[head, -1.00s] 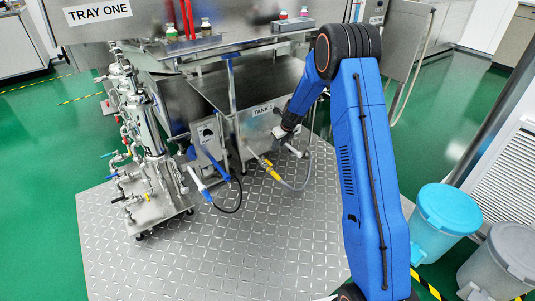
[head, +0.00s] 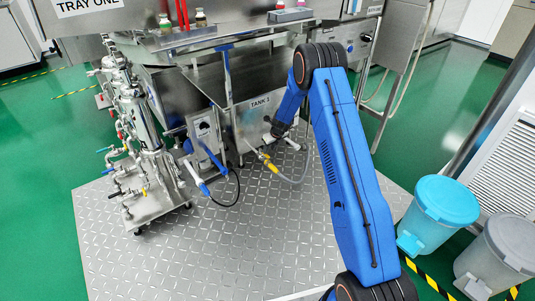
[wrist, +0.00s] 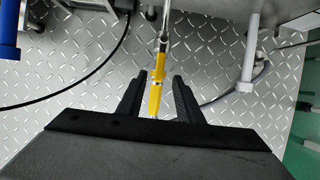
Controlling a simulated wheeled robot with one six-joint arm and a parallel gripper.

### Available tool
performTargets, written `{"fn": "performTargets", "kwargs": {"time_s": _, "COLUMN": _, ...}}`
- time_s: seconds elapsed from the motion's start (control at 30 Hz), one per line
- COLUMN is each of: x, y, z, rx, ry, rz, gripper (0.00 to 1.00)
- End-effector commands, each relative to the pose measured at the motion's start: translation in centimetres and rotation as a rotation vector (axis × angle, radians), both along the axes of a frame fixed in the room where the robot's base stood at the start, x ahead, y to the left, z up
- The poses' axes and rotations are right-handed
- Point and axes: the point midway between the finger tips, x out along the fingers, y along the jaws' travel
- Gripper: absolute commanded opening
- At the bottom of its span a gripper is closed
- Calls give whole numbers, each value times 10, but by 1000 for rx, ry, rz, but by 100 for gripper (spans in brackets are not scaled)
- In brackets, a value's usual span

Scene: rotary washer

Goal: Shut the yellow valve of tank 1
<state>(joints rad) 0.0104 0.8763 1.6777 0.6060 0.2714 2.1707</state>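The yellow valve (head: 267,162) sits on the pipe low in front of the tank labelled TANK 1 (head: 248,128) in the head view. In the wrist view its long yellow handle (wrist: 155,88) runs nearly straight up and down the picture. My gripper (wrist: 158,98) is open, with one dark finger on each side of the handle's lower part in the picture. I see gaps between handle and fingers; whether the handle is at fingertip depth I cannot tell. In the head view my gripper (head: 280,130) is small and dark, close to the tank front, its fingers unclear.
A grey hose (head: 300,172) curves from the valve. A blue-handled lever (head: 203,187) and black cable stand left of it, and a pipe skid (head: 150,205) further left. Two bins, one blue-lidded (head: 446,200), stand at right. The metal plate floor (head: 230,250) is clear in front.

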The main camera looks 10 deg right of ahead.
Motion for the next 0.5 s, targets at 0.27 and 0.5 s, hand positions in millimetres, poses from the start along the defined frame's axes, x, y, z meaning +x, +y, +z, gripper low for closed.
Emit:
{"fn": "performTargets", "kwargs": {"time_s": 0.27, "x": 14, "y": 6, "z": -36, "rx": 0, "ry": 0, "rz": 0, "gripper": 33}}
{"fn": "performTargets", "kwargs": {"time_s": 0.5, "x": 18, "y": 8, "z": -46, "rx": 0, "ry": -1, "rz": 0, "gripper": 33}}
